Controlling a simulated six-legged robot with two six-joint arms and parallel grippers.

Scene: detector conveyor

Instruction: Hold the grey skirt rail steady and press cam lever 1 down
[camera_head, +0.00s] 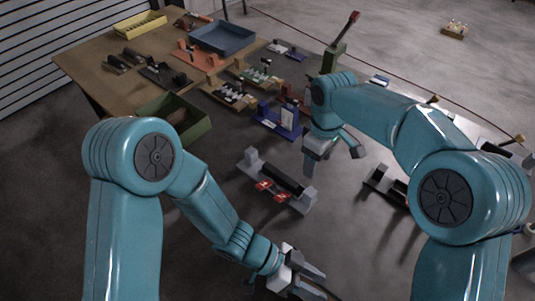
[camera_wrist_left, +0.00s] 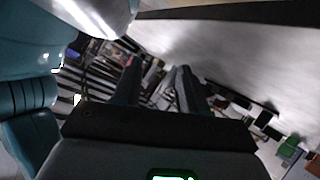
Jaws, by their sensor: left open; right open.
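A low grey fixture (camera_head: 307,197) with upright grey end blocks and a dark bar stands on the floor, centre of the head view. Two red lever-like parts (camera_head: 264,185) sit along its near side. I cannot tell which part is the skirt rail or which lever is numbered 1. My right gripper (camera_head: 333,159) is open and empty, above and beyond the fixture's right end. My left gripper (camera_head: 318,284) is open, lower and nearer than the fixture, apart from it. Its two dark fingers stand apart in the left wrist view (camera_wrist_left: 158,75), with nothing clear between them.
A brown table (camera_head: 92,67) at the back left carries a blue tray (camera_head: 222,37), a yellow tray (camera_head: 140,24) and tools. A green bin (camera_head: 194,132) and a blue stand (camera_head: 278,122) are beyond the fixture. A dark-barred fixture (camera_head: 376,180) is partly hidden by my right arm.

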